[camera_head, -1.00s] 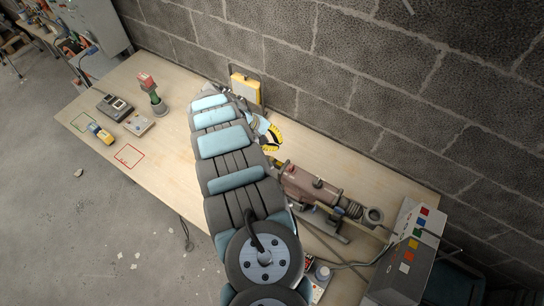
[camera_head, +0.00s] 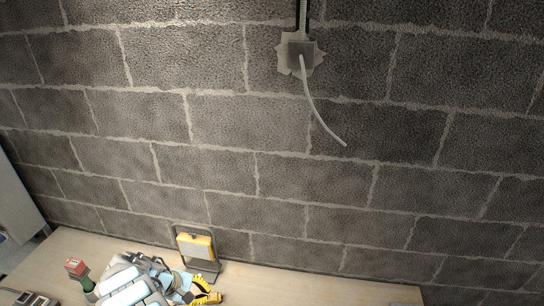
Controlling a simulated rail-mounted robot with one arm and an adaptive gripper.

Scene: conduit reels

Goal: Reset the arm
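My gripper (camera_head: 213,291) shows at the bottom edge of the head view, low over the bench. Its two yellow-and-black fingers point right and stand apart, with nothing visible between them. My arm (camera_head: 125,288) comes in from the lower left and is mostly cut off by the bottom edge. A yellow work lamp (camera_head: 196,246) on a dark frame stands just behind the gripper, near the wall.
The light wooden bench (camera_head: 310,288) runs along a grey block wall (camera_head: 280,170); its right part in view is bare. A red-topped green object (camera_head: 77,268) and a grey device (camera_head: 30,298) sit at left.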

